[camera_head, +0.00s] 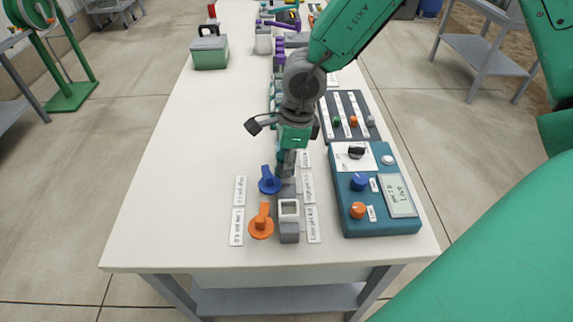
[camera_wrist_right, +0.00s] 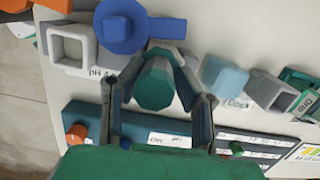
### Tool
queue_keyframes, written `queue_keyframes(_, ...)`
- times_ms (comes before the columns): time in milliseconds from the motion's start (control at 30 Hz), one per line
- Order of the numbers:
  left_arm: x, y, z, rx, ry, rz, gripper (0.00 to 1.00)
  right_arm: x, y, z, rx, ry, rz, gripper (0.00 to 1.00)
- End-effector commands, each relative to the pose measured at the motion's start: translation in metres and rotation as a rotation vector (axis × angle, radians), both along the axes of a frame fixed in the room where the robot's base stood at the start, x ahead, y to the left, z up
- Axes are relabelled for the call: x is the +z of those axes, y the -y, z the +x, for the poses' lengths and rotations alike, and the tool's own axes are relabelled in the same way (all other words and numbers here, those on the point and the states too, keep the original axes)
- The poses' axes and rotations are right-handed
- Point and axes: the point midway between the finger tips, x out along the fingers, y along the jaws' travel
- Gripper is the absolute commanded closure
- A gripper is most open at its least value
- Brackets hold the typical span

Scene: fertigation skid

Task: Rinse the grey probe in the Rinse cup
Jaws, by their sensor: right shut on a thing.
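My right gripper (camera_head: 287,160) is over the row of cups in the head view. In the right wrist view its fingers (camera_wrist_right: 157,70) close around a dark green faceted piece (camera_wrist_right: 155,84), which I take for the head of the grey probe; its lower end is hidden. A square grey cup (camera_wrist_right: 70,45) stands open to the left; it is also in the head view (camera_head: 289,209). A pale blue box-like piece (camera_wrist_right: 225,76) and a second grey cup (camera_wrist_right: 272,91) stand to the right. I cannot read which cup is Rinse. My left gripper is not in view.
A blue knob (camera_head: 269,180) and an orange knob (camera_head: 261,222) stand left of the cups. A teal meter box (camera_head: 385,222) lies to the right, with a dark slider panel (camera_head: 342,104) behind it. The table's left side is clear up to a green box (camera_head: 209,55).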

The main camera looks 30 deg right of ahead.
Motion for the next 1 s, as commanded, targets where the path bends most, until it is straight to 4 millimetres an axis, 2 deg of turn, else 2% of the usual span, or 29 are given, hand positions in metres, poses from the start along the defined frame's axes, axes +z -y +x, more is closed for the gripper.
queue_keyframes(133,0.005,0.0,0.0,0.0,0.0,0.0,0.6,0.018,0.0,0.0,-0.001,0.003,0.0,1.0)
queue_keyframes(300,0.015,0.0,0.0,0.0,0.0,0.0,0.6,0.055,0.001,0.0,-0.002,0.007,0.002,1.0)
queue_keyframes(500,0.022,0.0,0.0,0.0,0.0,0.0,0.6,0.089,0.002,0.0,-0.002,0.004,-0.001,1.0)
queue_keyframes(767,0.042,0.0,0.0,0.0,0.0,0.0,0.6,0.113,0.002,-0.001,-0.001,0.001,-0.004,1.0)
queue_keyframes(1000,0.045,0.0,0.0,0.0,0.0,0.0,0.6,0.112,0.003,-0.001,-0.001,0.001,-0.005,1.0)
